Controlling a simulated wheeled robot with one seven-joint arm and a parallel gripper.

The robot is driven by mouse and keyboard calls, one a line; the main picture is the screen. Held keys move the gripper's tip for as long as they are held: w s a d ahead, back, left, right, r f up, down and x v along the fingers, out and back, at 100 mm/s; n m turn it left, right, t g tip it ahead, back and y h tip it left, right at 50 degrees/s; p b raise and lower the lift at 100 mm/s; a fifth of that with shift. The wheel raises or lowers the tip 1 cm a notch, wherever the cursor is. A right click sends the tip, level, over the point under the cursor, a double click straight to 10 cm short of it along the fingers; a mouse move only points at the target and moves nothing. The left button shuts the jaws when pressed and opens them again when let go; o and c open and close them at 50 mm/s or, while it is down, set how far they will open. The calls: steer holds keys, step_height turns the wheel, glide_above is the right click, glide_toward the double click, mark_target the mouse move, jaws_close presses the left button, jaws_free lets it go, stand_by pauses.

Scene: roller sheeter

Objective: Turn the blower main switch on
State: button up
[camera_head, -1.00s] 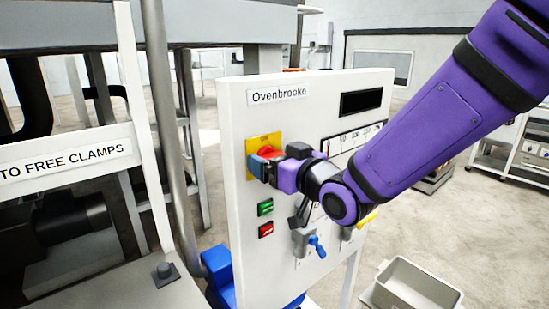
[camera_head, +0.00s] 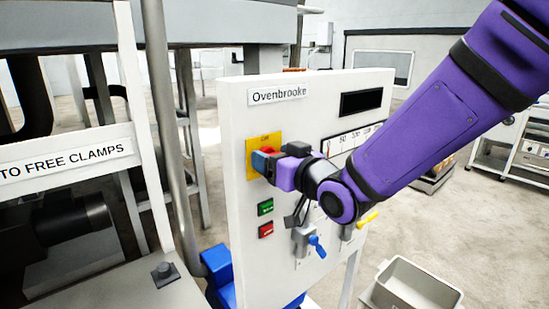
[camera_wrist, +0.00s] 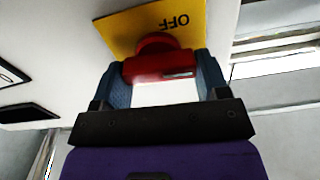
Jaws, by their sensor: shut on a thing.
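The blower main switch is a red rotary knob (camera_wrist: 160,62) on a yellow plate (camera_head: 251,158) at the upper left of the white Ovenbrooke panel (camera_head: 240,120). In the wrist view the plate bears the word OFF, seen upside down, beside the knob. My gripper (camera_head: 264,161) reaches the knob from the right. In the wrist view its two blue-grey fingers (camera_wrist: 162,82) stand on either side of the red handle, shut on it. In the head view the gripper hides most of the knob.
Below the plate are a green button (camera_head: 265,207) and a red button (camera_head: 266,230). Lower right are a blue-handled valve (camera_head: 317,246) and a yellow handle (camera_head: 367,219). A dark display (camera_head: 361,102) is at the top right. A grey bin (camera_head: 415,288) stands on the floor.

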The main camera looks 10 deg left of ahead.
steer(key=m, duration=0.4)
steer(key=shift+w+d, duration=0.1)
steer(key=m, duration=0.4)
steer(key=shift+w+d+f+m, duration=0.1)
steer(key=shift+m, duration=0.2)
steer(key=m, duration=0.4)
steer(key=shift+f, duration=0.1)
steer(key=shift+f+m, duration=0.15)
steer(key=shift+m, duration=2.15)
steer(key=o, duration=0.9)
steer(key=shift+o, duration=0.2)
